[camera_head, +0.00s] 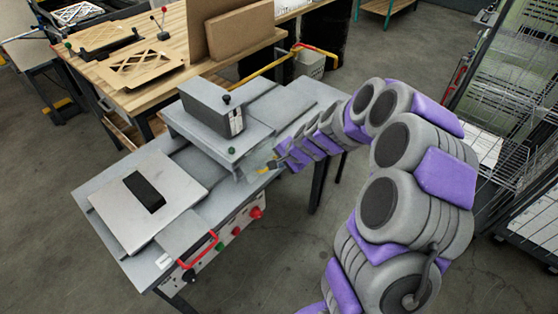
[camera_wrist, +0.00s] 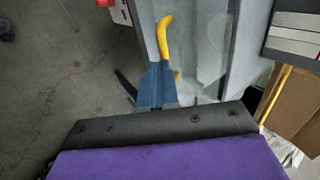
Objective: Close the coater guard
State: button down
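The coater is a grey bench machine (camera_head: 190,190) with a box-shaped housing (camera_head: 212,108) on its raised rear deck. A clear, see-through panel, apparently the guard (camera_head: 258,188), hangs at the deck's right end. A yellow handle (camera_head: 266,170) shows beside it, and it also shows in the wrist view (camera_wrist: 165,38). My gripper (camera_head: 278,163) is at this handle, reaching in from the right. In the wrist view, my blue finger part (camera_wrist: 154,86) overlaps the handle's lower end. Whether the fingers are closed around it is hidden.
A flat plate with a black pad (camera_head: 148,200) lies on the machine's left. Red knobs (camera_head: 256,212) and a red handle (camera_head: 200,250) line its front. A wooden bench (camera_head: 150,60) stands behind. A wire rack (camera_head: 520,150) stands right. The floor in front is clear.

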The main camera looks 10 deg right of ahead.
aim_at(266, 159)
jog(key=shift+w+a+f+p, duration=0.2)
jog(key=shift+f, duration=0.6)
jog(key=shift+w+a+f+p, duration=0.15)
jog(key=shift+w+f+p, duration=0.1)
jog(key=shift+f, duration=0.55)
jog(key=shift+w+a+f+p, duration=0.2)
jog(key=shift+f, duration=0.6)
jog(key=shift+r, duration=0.1)
